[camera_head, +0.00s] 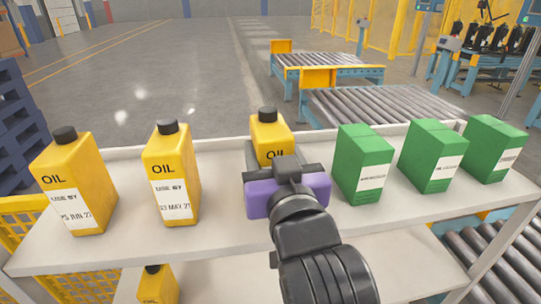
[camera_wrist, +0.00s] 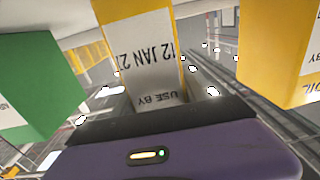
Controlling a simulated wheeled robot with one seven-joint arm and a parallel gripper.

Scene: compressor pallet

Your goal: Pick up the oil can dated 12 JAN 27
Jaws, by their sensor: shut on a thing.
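The yellow oil can (camera_head: 270,133) with a dark cap stands upright in front of my gripper (camera_head: 274,163) in the head view. In the wrist view its white label on the can (camera_wrist: 146,55) reads USE BY 12 JAN 27, upside down. My gripper is shut on this can; its purple body (camera_wrist: 180,150) fills the bottom of the wrist view. The gripper hides the can's lower part in the head view, so I cannot tell whether its base touches the shelf.
Two yellow oil cans stand left on the white shelf (camera_head: 120,240), dated 25 JUN 27 (camera_head: 75,180) and 23 MAY 27 (camera_head: 172,175). Green boxes (camera_head: 362,162) stand to the right. Another yellow can (camera_head: 158,284) is below. Roller conveyors (camera_head: 375,103) lie beyond.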

